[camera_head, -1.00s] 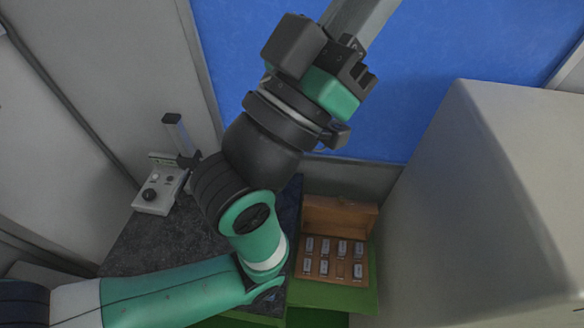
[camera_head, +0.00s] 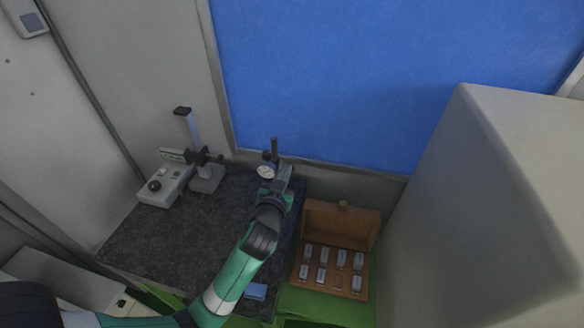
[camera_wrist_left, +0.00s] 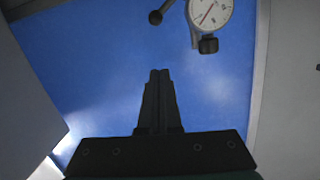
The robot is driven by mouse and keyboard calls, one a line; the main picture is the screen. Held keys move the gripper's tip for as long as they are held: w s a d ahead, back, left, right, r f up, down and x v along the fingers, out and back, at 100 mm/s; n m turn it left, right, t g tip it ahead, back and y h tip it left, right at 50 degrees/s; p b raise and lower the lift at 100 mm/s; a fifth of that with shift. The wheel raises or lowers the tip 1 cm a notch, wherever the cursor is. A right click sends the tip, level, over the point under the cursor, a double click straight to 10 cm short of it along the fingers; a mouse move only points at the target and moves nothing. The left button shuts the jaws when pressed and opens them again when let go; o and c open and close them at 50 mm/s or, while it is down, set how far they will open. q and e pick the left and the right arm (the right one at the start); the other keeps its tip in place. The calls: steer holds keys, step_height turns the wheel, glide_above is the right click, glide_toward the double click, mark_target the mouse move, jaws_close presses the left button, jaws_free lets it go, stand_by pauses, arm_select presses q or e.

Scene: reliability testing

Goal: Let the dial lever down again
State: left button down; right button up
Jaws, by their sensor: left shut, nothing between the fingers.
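The dial gauge (camera_head: 266,171) has a round white face and stands on a dark post at the back of the stone plate. It also shows at the top of the left wrist view (camera_wrist_left: 209,12), cut by the frame edge. A thin rod with a black ball end (camera_wrist_left: 156,17), which looks like the lever, shows left of the dial there. My left gripper (camera_wrist_left: 160,75) is shut and empty, a little below the ball and dial in that view, apart from both. In the head view my left gripper (camera_head: 283,178) is close beside the dial and partly covers its stand.
The dark stone plate (camera_head: 190,235) is mostly clear. A grey box with a knob (camera_head: 160,187) and a column stand (camera_head: 207,178) are at its left. An open wooden case (camera_head: 335,265) of small blocks is right of my arm. A large grey housing (camera_head: 480,210) stands farther right.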

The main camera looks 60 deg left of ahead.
arm_select(q)
steer(key=p+x, duration=0.1)
steer(key=x, duration=0.9)
steer(key=shift+a, duration=0.1)
steer(key=f, duration=0.1)
steer(key=s+d+f, duration=0.1)
steer(key=shift+f, duration=0.3)
steer(key=shift+s+d+f, duration=0.2)
steer(key=shift+s+f, duration=0.1)
steer(key=shift+f, duration=0.2)
arm_select(e)
steer(key=shift+r, duration=0.75)
steer(key=shift+d+f+h, duration=0.1)
steer(key=shift+f+h, duration=0.05)
steer(key=shift+h, duration=0.15)
arm_select(q)
steer(key=shift+w+d+f+m, duration=0.1)
steer(key=shift+w+f+m, duration=0.1)
steer(key=shift+m, duration=0.1)
arm_select(e)
steer(key=shift+d+f, duration=0.15)
steer(key=shift+f, duration=0.05)
arm_select(q)
steer(key=shift+d+f+b, duration=0.1)
steer(key=shift+f+b, duration=0.05)
steer(key=shift+b, duration=0.25)
arm_select(e)
steer(key=shift+s+d+f, duration=0.1)
steer(key=shift+d+f, duration=0.1)
steer(key=shift+f, duration=0.05)
